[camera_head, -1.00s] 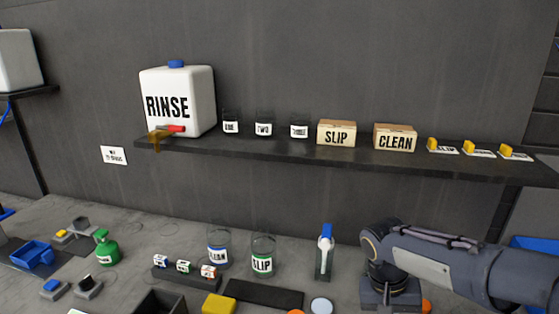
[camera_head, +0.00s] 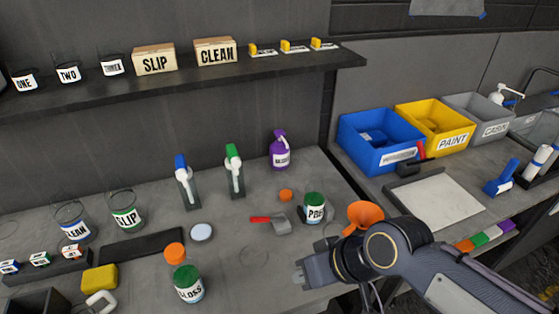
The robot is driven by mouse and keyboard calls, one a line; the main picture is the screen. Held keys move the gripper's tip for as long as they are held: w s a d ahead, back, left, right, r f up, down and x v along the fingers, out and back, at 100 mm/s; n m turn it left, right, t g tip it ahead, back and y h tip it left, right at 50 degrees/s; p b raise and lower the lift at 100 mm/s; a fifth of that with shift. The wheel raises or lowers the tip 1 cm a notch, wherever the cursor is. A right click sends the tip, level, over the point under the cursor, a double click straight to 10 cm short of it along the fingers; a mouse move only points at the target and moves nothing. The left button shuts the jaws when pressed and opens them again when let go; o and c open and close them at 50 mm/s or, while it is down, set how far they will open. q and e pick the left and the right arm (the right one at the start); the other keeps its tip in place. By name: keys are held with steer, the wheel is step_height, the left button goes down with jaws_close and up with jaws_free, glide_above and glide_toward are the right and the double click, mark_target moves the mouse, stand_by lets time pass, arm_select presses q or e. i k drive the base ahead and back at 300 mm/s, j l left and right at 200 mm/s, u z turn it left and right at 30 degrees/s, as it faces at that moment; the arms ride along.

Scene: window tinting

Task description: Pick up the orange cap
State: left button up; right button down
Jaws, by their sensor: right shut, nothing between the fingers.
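Two small round orange pieces lie on the grey bench. A larger orange cap (camera_head: 175,253) is left of centre, just behind the green-lidded GLOSS jar. A smaller orange cap (camera_head: 286,195) is farther back, in front of the purple bottle. I cannot tell which one is meant. My right gripper (camera_head: 301,275) is shut and empty, low over the bench. It is to the right of the larger cap and nearer than the smaller one, touching neither. My left gripper is out of view.
The GLOSS jar (camera_head: 188,285), a red-handled scraper (camera_head: 272,222), a second green-lidded jar (camera_head: 314,208) and an orange funnel (camera_head: 365,214) stand or lie near my right arm. Spray bottles (camera_head: 187,185) stand behind. Blue (camera_head: 372,150) and yellow (camera_head: 430,130) bins are at right.

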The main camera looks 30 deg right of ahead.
mark_target(285, 194)
steer(key=z, duration=1.35)
